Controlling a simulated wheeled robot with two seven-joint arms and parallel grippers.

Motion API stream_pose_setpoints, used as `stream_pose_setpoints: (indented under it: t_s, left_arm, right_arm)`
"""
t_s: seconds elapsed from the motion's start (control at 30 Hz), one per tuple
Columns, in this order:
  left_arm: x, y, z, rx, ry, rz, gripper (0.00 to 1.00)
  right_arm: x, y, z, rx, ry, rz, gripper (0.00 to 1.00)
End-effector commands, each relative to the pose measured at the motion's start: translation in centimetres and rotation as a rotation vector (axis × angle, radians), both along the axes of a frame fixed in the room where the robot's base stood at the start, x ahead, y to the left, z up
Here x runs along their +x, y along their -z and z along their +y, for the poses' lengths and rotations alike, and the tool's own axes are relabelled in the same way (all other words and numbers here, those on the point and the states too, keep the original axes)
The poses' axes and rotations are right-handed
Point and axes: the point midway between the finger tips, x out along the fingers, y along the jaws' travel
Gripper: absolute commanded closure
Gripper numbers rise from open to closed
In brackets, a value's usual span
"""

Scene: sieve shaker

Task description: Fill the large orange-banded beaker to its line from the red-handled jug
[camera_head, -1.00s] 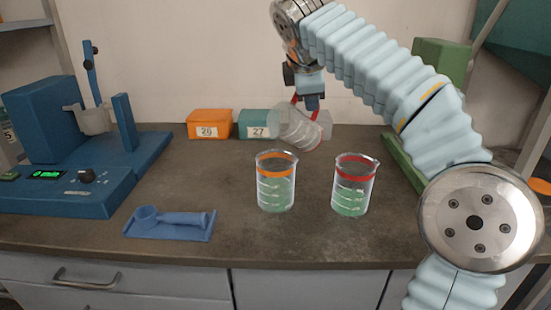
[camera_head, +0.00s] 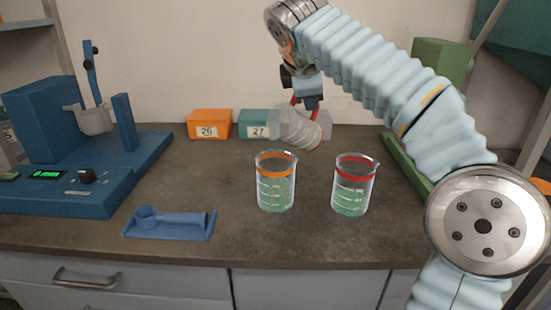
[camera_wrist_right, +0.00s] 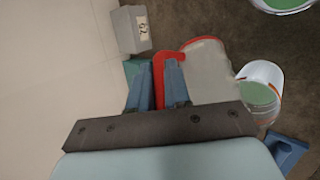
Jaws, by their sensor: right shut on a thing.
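My right gripper (camera_head: 312,104) is shut on the red handle of the clear jug (camera_head: 297,130); the red handle (camera_wrist_right: 158,82) shows between the fingers in the right wrist view. The jug is held tilted, above and behind the orange-banded beaker and apart from it. I cannot tell how much is in the jug, and no stream shows. My left gripper is not in view.
A red-banded beaker (camera_head: 352,190) with green contents stands to the right. A blue scoop on a tray (camera_head: 168,223) lies front left, and the blue shaker machine (camera_head: 60,185) stands at the left. An orange bin (camera_head: 209,122) and a teal bin (camera_head: 252,122) stand along the wall.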

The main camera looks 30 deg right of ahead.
Motion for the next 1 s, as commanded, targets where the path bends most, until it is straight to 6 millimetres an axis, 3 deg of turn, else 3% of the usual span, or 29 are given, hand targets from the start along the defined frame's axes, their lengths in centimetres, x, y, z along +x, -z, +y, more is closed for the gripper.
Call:
stream_pose_setpoints:
  t_s: [1.0]
  left_arm:
    - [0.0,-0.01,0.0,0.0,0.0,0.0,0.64]
  right_arm:
    - [-0.11,-0.4,0.35,-0.051,-0.002,-0.015,1.0]
